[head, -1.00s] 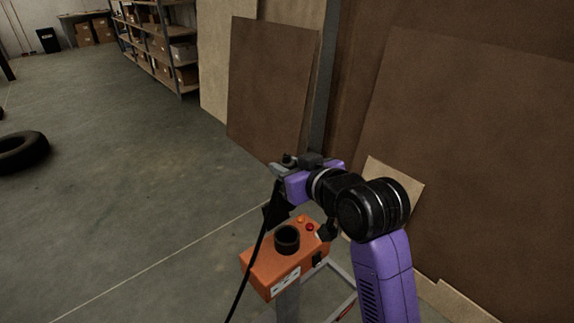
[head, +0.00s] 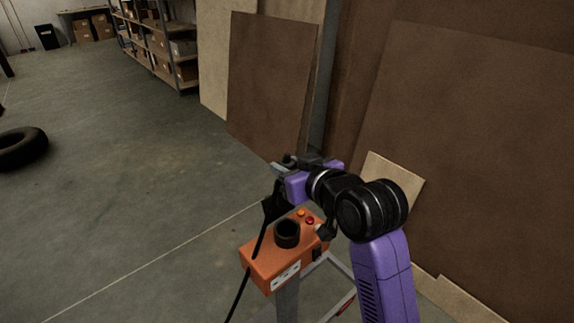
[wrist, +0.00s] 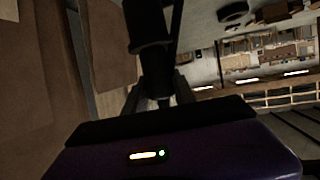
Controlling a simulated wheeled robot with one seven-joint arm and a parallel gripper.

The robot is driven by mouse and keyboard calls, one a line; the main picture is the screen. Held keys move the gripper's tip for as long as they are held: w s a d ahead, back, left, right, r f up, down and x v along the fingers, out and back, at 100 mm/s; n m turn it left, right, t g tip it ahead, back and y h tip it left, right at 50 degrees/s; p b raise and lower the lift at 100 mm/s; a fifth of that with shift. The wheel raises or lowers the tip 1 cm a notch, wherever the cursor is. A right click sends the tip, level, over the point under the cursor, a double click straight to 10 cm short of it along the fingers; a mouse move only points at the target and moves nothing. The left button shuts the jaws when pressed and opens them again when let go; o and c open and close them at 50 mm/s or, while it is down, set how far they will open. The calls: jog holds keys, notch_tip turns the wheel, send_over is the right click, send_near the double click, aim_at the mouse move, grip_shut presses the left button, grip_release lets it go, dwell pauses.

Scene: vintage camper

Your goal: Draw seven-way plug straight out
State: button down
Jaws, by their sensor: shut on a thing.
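My gripper (wrist: 158,100) is shut on the black seven-way plug (wrist: 148,30), whose body shows between the fingers in the wrist view. In the head view the plug (head: 272,208) hangs below my gripper (head: 279,172), with a black cable (head: 240,290) running down to the lower left. The orange box (head: 262,262) stands below on a grey metal stand. Its round black socket (head: 287,234) faces up and looks empty. The plug appears apart from the socket, above and to its left in the picture.
Brown panels (head: 470,150) lean on the wall at the right, close to my arm. Red and orange buttons (head: 310,220) sit on the box beside the socket. Shelving (head: 160,45) and a tyre (head: 22,148) are farther off. Open floor lies to the left.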

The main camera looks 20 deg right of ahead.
jog(key=shift+f+b, duration=1.8)
jog(key=shift+f, duration=1.4)
jog(key=shift+r+p, duration=2.05)
jog(key=shift+p, duration=0.05)
jog(key=shift+f, duration=0.1)
